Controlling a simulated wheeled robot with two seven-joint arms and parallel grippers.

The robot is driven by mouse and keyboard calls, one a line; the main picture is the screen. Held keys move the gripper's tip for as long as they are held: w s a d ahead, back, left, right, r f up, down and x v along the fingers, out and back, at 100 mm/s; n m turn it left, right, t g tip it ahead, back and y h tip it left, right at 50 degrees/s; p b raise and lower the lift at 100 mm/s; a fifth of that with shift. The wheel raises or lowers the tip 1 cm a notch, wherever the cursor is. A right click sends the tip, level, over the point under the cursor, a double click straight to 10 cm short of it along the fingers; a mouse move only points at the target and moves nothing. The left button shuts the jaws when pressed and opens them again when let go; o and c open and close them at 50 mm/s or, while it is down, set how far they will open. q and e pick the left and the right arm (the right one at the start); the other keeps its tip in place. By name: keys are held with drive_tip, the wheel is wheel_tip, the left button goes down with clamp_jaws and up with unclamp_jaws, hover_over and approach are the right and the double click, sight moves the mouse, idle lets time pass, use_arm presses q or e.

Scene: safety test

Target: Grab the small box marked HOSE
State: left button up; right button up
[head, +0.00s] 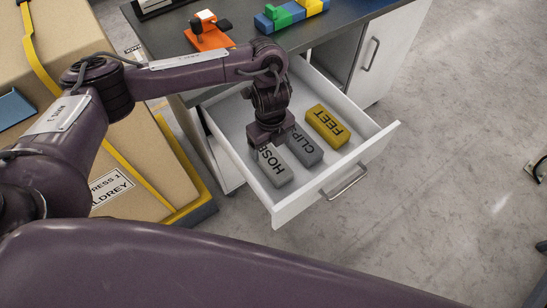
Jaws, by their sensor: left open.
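The small light grey box marked HOSE (279,173) lies in the open white drawer (345,165), at its left side. My left gripper (262,143) points down over the far end of this box and hides part of it. The gripper is open; its fingertips are hard to make out, and I cannot tell whether they touch the box. A darker grey box marked CLIPS (308,150) lies just right of the HOSE box. A yellow box marked FEET (328,126) lies further right. My right gripper is not in view.
The drawer's walls and front handle (345,182) surround the boxes. A dark countertop (165,38) behind holds an orange device (208,33) and coloured blocks (290,13). A large strapped carton (150,180) stands at left.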

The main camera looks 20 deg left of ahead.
sight(270, 158)
use_arm(q)
drive_tip(key=shift+w+f, duration=0.3)
drive_tip(key=shift+f, duration=0.35)
drive_tip(key=shift+f+b, duration=0.3)
drive_tip(key=shift+f, duration=0.05)
drive_tip(key=shift+s+f+b, duration=0.2)
drive_tip(key=shift+f+b, duration=0.15)
drive_tip(key=shift+f, duration=0.45)
wheel_tip(270, 158, down, 4)
drive_tip(key=shift+s+a+r+b, duration=0.1)
drive_tip(key=shift+s+r+b, duration=0.05)
drive_tip(key=shift+b, duration=0.6)
drive_tip(key=shift+f, duration=0.55)
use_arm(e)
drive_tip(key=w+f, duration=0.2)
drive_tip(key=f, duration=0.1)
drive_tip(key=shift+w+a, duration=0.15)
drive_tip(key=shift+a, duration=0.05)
use_arm(q)
drive_tip(key=shift+c, duration=0.4)
drive_tip(key=c, duration=1)
